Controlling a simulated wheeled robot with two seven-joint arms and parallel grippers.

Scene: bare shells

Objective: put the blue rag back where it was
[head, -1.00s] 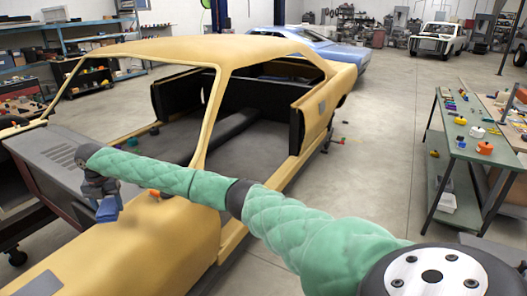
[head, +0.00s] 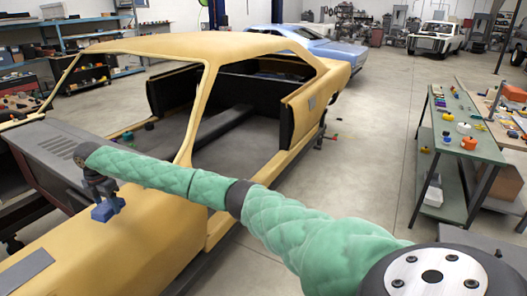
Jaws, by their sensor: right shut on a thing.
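My right arm in its green quilted sleeve reaches across from the lower right. Its gripper (head: 101,197) points down at the left and is shut on the blue rag (head: 104,211), a small, folded-looking blue piece. The rag hangs over the yellow front fender of the bare car shell (head: 150,250). I cannot tell whether the rag touches the fender or is just above it. My left gripper is not in view.
A grey flat piece (head: 25,270) lies on the yellow body at lower left. A green workbench (head: 455,145) with small parts stands at right. Shelves line the back left. A blue car (head: 322,52) is behind the shell.

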